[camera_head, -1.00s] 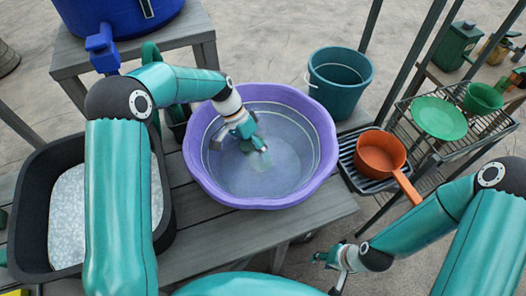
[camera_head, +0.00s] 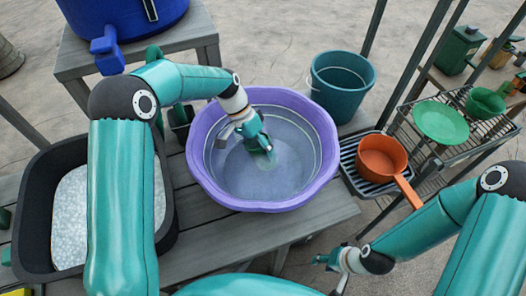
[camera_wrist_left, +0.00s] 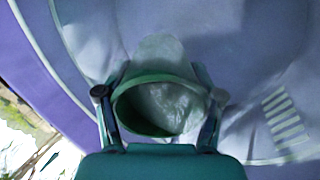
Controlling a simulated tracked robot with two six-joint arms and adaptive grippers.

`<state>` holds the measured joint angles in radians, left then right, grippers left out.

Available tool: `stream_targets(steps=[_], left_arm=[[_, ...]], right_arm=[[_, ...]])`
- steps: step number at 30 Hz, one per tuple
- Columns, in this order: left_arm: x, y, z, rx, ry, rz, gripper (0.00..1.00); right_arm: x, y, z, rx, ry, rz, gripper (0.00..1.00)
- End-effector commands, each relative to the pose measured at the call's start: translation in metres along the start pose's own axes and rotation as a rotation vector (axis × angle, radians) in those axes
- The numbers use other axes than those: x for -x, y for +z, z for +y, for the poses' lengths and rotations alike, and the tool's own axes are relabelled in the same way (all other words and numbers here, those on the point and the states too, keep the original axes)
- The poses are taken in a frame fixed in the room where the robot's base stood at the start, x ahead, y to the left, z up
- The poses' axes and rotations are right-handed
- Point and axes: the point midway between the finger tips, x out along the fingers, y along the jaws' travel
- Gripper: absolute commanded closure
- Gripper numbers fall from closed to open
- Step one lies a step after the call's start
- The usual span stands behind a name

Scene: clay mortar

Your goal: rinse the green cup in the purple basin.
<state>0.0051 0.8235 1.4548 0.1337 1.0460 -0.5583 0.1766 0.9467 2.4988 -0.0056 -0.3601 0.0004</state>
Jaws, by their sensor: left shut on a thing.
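The purple basin (camera_head: 200,160) stands on the grey bench and holds clear water; its wall also shows in the left wrist view (camera_wrist_left: 35,75). My left gripper (camera_head: 262,146) is inside the basin, reaching down from the left. It is shut on the green cup (camera_wrist_left: 143,118), whose rim and open mouth show between the fingers in the left wrist view. The cup's far part looks pale, as if under water. In the head view the cup is mostly hidden by the gripper. My right gripper (camera_head: 322,259) hangs low, away from the basin, too small to read its opening.
A teal bucket (camera_head: 341,98) stands behind right of the basin. An orange pan (camera_head: 382,157) sits on a black rack to the right. A green plate (camera_head: 440,121) and another green vessel (camera_head: 484,101) lie on the wire shelf. A black tub (camera_head: 30,215) stands left.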

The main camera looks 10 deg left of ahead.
Motion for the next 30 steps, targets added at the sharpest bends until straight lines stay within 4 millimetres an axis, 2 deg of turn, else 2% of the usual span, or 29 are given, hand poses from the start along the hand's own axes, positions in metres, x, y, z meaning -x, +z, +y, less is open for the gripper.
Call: stream_targets(steps=[1, 6, 30], left_arm=[[0.009, -0.001, 0.005, -0.001, -0.001, 0.001, 0.68], [0.026, -0.002, 0.014, -0.002, -0.001, 0.002, 0.68], [0.098, -0.007, 0.053, -0.001, -0.001, 0.002, 0.68]], right_arm=[[0.007, 0.000, -0.003, 0.000, 0.000, 0.000, 0.60], [0.019, 0.000, -0.007, 0.000, 0.000, 0.000, 0.60], [0.068, 0.000, -0.024, 0.000, 0.000, 0.000, 0.60]])
